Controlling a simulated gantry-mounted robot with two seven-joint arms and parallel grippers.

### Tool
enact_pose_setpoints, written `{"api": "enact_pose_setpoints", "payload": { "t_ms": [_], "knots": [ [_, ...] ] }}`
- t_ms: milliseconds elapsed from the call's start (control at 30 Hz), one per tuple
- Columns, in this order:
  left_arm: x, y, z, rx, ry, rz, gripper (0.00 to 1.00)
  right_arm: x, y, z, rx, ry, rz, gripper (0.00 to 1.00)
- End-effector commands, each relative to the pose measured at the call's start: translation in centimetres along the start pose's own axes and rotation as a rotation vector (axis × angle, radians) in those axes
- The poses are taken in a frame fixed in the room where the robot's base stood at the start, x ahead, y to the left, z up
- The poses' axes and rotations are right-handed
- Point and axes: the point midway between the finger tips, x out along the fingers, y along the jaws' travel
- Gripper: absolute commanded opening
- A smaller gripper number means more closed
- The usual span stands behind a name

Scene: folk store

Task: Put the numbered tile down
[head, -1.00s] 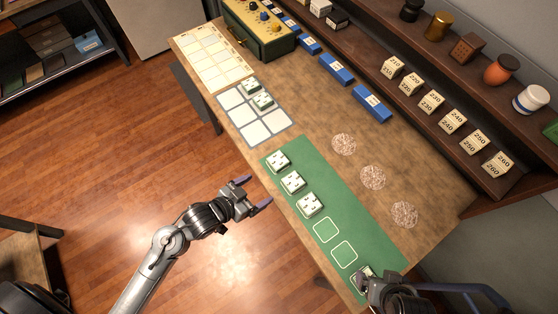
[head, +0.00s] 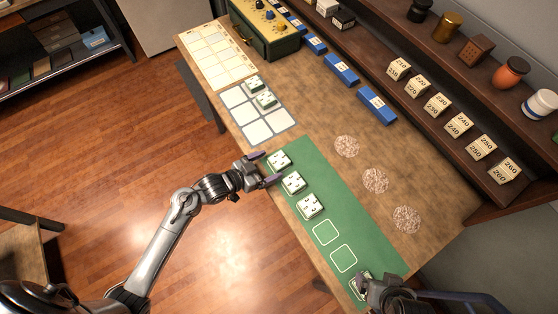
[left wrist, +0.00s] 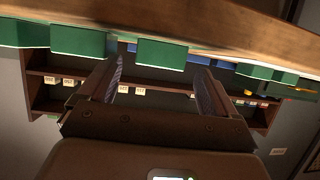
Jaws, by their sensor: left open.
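White tiles with dark marks stand in a row on the green mat (head: 375,242): a far tile (head: 279,160), a middle tile (head: 293,182) and a near one (head: 310,206). The marks are too small to read. My left gripper (head: 266,168) is open and empty at the mat's left edge, its fingers pointing toward the far tile. In the left wrist view the open fingers (left wrist: 157,85) have green blocks (left wrist: 162,53) beyond them. My right gripper (head: 366,288) is at the mat's near end, over a partly hidden tile (head: 358,281); whether it grips it is unclear.
Two outlined squares (head: 335,245) on the mat are bare. Two tiles (head: 259,92) sit on a white grid card (head: 262,130). Three speckled discs (head: 375,181), blue blocks (head: 342,69) and a shelf (head: 455,150) of numbered blocks are to the right. Open floor is at left.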

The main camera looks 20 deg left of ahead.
Motion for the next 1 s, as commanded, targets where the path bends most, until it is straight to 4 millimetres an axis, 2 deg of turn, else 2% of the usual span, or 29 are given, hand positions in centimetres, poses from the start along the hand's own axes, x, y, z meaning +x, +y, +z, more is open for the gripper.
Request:
{"api": "enact_pose_setpoints", "payload": {
  "t_ms": [300, 667, 1000],
  "knots": [
    [3.9, 0.0, -0.4, -0.001, 0.001, -0.001, 0.92, 0.3, 0.2, 0.2, -0.009, -0.002, 0.008, 0.9],
    [4.6, 0.0, -0.4, 0.001, -0.001, -0.001, 0.92, 0.3, 0.3, 0.2, -0.01, -0.002, 0.009, 0.9],
    [4.6, 0.0, -0.3, 0.001, -0.001, -0.001, 0.39, 0.3, 0.1, 0.1, -0.003, -0.001, 0.003, 0.9]
  ]
}}
